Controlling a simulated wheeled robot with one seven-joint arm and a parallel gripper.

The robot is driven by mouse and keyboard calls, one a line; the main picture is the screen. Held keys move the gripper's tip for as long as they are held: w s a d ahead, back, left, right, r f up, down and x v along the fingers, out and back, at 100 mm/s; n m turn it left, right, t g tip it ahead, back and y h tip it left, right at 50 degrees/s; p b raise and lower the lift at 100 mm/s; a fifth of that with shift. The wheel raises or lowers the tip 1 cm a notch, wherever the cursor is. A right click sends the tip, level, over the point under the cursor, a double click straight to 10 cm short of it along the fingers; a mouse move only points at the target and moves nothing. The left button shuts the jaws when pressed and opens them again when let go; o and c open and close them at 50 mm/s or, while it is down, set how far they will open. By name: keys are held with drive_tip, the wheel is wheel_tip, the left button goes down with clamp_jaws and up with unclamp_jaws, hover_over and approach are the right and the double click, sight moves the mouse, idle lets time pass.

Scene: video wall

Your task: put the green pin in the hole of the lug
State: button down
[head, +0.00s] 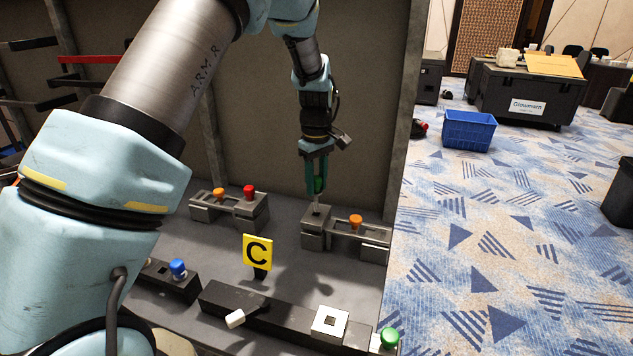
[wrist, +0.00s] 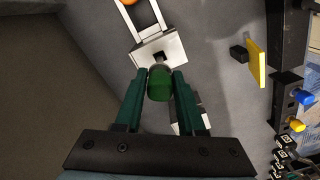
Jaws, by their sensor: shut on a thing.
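My gripper (head: 317,188) is shut on the green pin (head: 319,184), whose green head sits between the two dark green fingers. In the wrist view the pin (wrist: 159,86) is seen from its head end, between the fingertips of my gripper (wrist: 160,78). The lug is a grey metal block (head: 314,234) below the pin; it also shows in the wrist view (wrist: 174,49). Its dark hole (wrist: 157,57) shows just beyond the pin head. The pin's thin tip points down at the block's top; I cannot tell whether it touches or enters the hole.
A bar with an orange knob (head: 355,221) joins the lug on the right. A similar bracket with a red knob (head: 249,191) stands to the left. A yellow C sign (head: 257,252) stands in front. A black rail (head: 283,320) with a white square plate (head: 329,321) lies nearer.

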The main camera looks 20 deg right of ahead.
sight(316, 212)
drive_tip(key=shift+f, duration=0.45)
drive_tip(key=shift+f+b, duration=0.3)
drive_tip(key=shift+b, duration=0.05)
drive_tip(key=shift+f, duration=0.35)
idle(0.5)
drive_tip(key=shift+f+b, duration=0.45)
drive_tip(key=shift+f, duration=0.25)
drive_tip(key=shift+f, duration=0.35)
drive_tip(key=shift+f, duration=0.25)
drive_tip(key=shift+f+b, duration=0.4)
drive_tip(key=shift+b, duration=0.05)
drive_tip(key=shift+f, duration=0.35)
